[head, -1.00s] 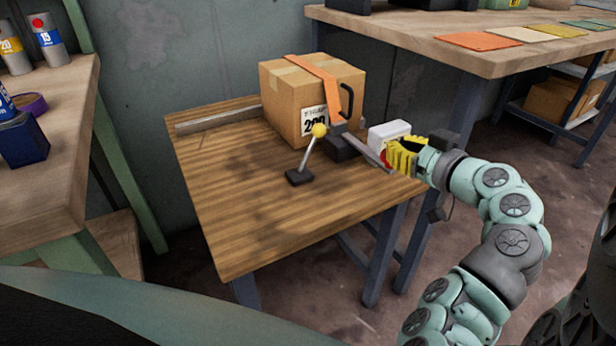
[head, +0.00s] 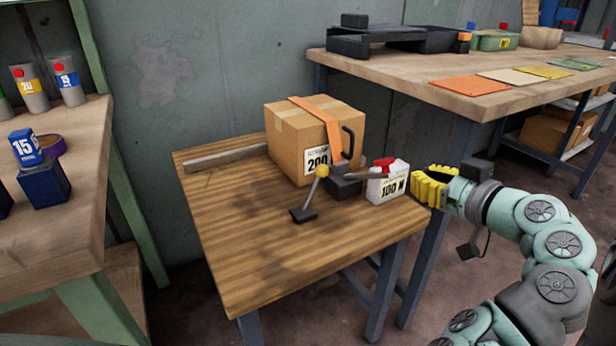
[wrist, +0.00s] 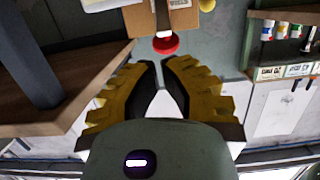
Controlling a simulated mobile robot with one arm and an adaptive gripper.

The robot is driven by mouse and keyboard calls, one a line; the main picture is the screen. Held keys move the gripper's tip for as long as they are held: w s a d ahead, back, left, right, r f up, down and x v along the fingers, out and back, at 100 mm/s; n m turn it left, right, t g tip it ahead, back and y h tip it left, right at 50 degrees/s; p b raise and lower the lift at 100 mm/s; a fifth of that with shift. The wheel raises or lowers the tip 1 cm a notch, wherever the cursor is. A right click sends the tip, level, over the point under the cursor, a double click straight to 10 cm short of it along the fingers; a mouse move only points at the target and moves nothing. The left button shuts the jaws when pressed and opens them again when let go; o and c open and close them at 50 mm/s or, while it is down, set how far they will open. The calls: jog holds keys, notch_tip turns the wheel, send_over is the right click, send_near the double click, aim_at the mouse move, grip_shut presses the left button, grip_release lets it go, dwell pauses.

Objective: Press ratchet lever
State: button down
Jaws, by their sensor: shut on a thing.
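The ratchet (head: 345,184) sits on the wooden table at the strapped box's right front corner. Its grey lever (head: 366,176) sticks out to the right, about level. A red piece (head: 383,163) shows near the lever's outer end, above a white block; it also shows ahead of the fingertips in the wrist view (wrist: 165,44). My gripper (head: 430,187) is right of the white block, at the table's right edge, apart from the lever. Its yellow fingers are drawn close together in the wrist view (wrist: 158,68). I cannot make out what is between them.
A cardboard box (head: 315,140) with an orange strap stands behind the ratchet. A yellow-knobbed stick (head: 322,171) stands on a black base left of the lever. The white block (head: 392,190) reads 100 N. The table's front left (head: 235,250) is clear.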

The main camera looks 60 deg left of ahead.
jog(key=p+v, duration=0.1)
jog(key=v, duration=0.4)
jog(key=shift+w+a+r, duration=0.1)
jog(key=shift+r, duration=0.1)
dwell(0.5)
